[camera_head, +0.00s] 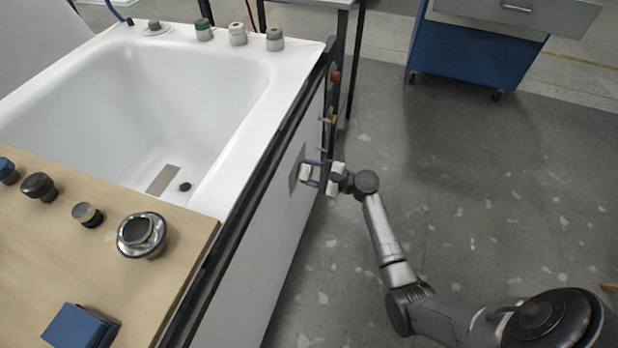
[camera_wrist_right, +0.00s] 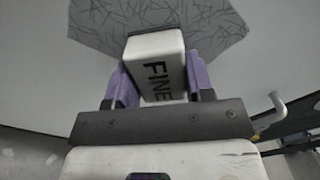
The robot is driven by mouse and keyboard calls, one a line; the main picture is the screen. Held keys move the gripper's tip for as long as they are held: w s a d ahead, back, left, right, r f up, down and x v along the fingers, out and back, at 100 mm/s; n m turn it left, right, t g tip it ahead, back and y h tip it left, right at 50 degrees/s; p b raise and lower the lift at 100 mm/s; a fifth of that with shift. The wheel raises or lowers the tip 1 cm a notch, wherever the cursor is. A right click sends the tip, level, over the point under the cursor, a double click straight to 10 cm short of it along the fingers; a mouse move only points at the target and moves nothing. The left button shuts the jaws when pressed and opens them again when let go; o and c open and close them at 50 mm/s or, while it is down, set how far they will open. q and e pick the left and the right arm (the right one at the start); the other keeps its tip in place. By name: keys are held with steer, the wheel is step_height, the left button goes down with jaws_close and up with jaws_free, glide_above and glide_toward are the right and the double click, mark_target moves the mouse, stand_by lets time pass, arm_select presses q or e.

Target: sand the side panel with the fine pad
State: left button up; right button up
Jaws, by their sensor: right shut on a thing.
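The side panel (camera_head: 262,240) is the white outer face of the bathtub shell. A grey patch with scratch-like lines (camera_wrist_right: 100,22) shows on it in the wrist view, and it is a small grey area (camera_head: 296,166) in the head view. My right gripper (camera_head: 312,174) is beside the panel at this patch. Its purple fingers are shut on the fine pad (camera_wrist_right: 158,62), a white block lettered FINE. The pad's dark far end overlaps the patch in the wrist view; I cannot tell whether it touches. My left gripper is in neither view.
The white bathtub (camera_head: 215,75) has several knobs on its far rim. A wooden board (camera_head: 110,215) at its near end bears dark knobs, a round chrome fitting (camera_head: 143,236) and a blue block (camera_head: 78,328). A blue cabinet (camera_head: 475,50) stands at the back. Open floor lies right of the panel.

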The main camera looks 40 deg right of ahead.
mark_target(309, 174)
steer(key=shift+w+d, duration=0.45)
steer(key=shift+d, duration=0.35)
steer(key=shift+w+d+b, duration=0.35)
steer(key=shift+d+b, duration=0.2)
steer(key=shift+d, duration=0.1)
steer(key=shift+w+d+b, duration=0.35)
steer(key=shift+w+d, duration=0.15)
steer(key=shift+d, duration=0.4)
steer(key=shift+d+r, duration=0.1)
steer(key=shift+r, duration=0.05)
steer(key=shift+r+p, duration=1.1)
steer(key=shift+p, duration=0.1)
steer(key=shift+s+a+r+p, duration=0.1)
steer(key=shift+s+a+p, duration=0.15)
steer(key=shift+a+p, duration=0.3)
steer(key=shift+s+a+p, duration=0.25)
steer(key=shift+a+p, duration=0.2)
steer(key=shift+a, duration=0.05)
steer(key=shift+s+a+f+p, duration=0.2)
steer(key=shift+s+a+p, duration=0.2)
steer(key=shift+a, duration=0.3)
steer(key=shift+s+a+r+p, duration=0.15)
steer(key=shift+s+a+p, duration=0.15)
steer(key=shift+a+p, duration=0.35)
steer(key=shift+s+a+p, duration=0.35)
steer(key=shift+a, duration=0.2)
steer(key=shift+s+a+p, duration=0.3)
steer(key=shift+a, duration=0.2)
